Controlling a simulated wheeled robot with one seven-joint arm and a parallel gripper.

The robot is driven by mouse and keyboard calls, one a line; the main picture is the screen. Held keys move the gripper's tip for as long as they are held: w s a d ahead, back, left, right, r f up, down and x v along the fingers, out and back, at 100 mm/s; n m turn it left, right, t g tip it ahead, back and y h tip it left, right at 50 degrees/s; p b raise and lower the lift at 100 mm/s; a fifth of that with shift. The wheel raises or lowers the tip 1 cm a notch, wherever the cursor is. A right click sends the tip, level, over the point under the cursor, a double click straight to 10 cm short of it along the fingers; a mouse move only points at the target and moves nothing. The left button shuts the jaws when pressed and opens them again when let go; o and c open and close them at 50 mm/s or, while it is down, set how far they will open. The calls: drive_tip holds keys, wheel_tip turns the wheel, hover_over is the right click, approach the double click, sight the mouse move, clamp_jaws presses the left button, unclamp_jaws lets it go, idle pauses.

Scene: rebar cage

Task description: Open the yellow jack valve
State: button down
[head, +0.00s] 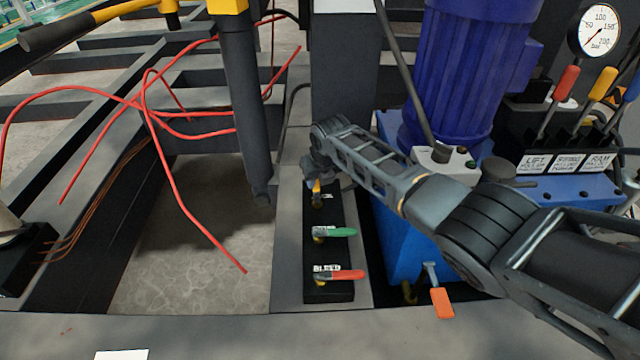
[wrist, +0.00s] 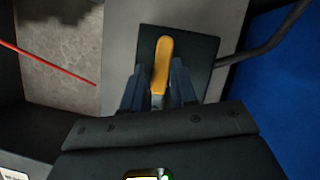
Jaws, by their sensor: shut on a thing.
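The yellow jack valve handle (wrist: 162,62) stands between the two fingers of my gripper (wrist: 159,90) in the wrist view. The fingers are shut on it, and its rounded end sticks out past them over a dark plate. In the head view a small part of the yellow handle (head: 317,187) shows under my gripper (head: 318,178), at the far end of the black valve block (head: 329,250). My wrist and arm hide most of it there. The handle points roughly straight away from me in the wrist view.
On the same block, a green handle (head: 336,232) and a red handle (head: 340,274) point right, nearer the camera. A blue tank (head: 395,235) with a blue motor (head: 455,70) stands right. A dark cylinder (head: 245,110) and red wires (head: 165,150) are left.

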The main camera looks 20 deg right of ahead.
drive_tip(key=shift+s+f+n+b, duration=0.3)
drive_tip(key=shift+f+n, duration=0.1)
drive_tip(key=shift+n, duration=0.1)
drive_tip(key=c, duration=1.1)
unclamp_jaws()
drive_tip(key=shift+w, duration=0.1)
drive_tip(key=shift+o, duration=1)
drive_tip(key=shift+w+r, duration=0.15)
drive_tip(key=shift+r, duration=0.05)
drive_tip(key=p+v, duration=0.4)
drive_tip(key=v, duration=0.3)
drive_tip(key=shift+r+p, duration=0.35)
drive_tip(key=shift+r, duration=0.05)
drive_tip(key=shift+d, duration=0.1)
